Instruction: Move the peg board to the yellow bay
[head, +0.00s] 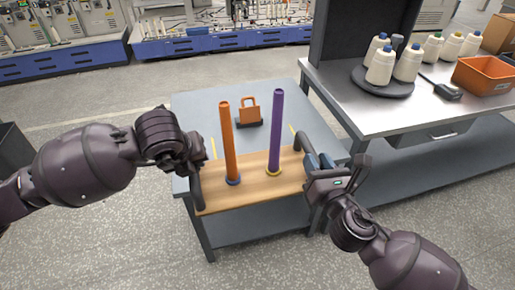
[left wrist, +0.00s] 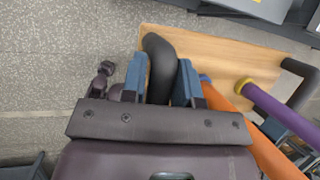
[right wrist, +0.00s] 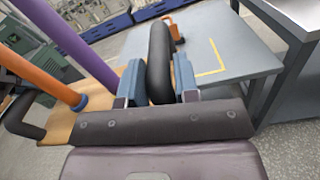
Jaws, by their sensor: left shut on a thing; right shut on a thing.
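The peg board is a wooden board (head: 256,187) with an orange peg (head: 229,140), a purple peg (head: 276,130) and a dark handle at each end. In the head view it is over the front part of a grey table; I cannot tell if it touches it. My left gripper (left wrist: 160,80) is shut on the board's left handle (left wrist: 158,60). My right gripper (right wrist: 158,80) is shut on the right handle (right wrist: 160,50). Yellow line marks (right wrist: 214,60) show on the table top in the right wrist view; the board hides part of the marked area in the head view.
An orange padlock-shaped thing (head: 249,110) on a dark base stands behind the pegs on the grey table (head: 195,108). At right, a steel bench (head: 345,95) bears white bottles (head: 380,68) on a dark round tray and an orange bin (head: 484,76). The floor in front is clear.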

